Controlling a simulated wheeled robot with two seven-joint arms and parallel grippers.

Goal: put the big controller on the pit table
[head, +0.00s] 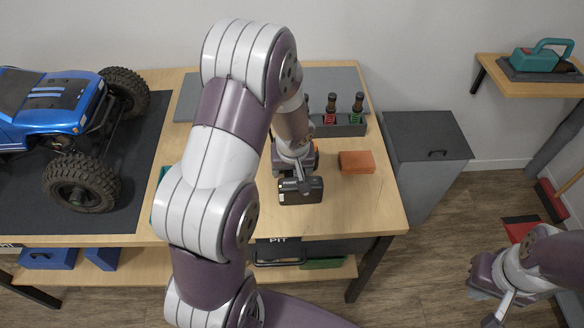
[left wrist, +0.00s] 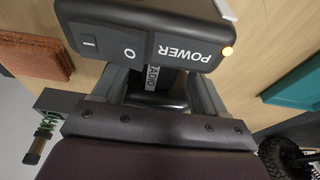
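The black controller (head: 301,191) is at the front middle of the pit table (head: 365,210). In the left wrist view the controller (left wrist: 150,35) fills the top, with a POWER label, a switch marking and a small yellow light. My left gripper (head: 298,180) is above and behind it. In the wrist view my left gripper's fingers (left wrist: 160,90) flank the controller's narrow stem and appear closed on it. I cannot tell whether the controller touches the tabletop. My right gripper (head: 484,295) is at the lower right over the floor, away from the table; its fingers are unclear.
A blue truck (head: 50,110) sits on a dark mat at left. A grey cabinet (head: 428,140) stands right of the table. The table's front right corner is clear.

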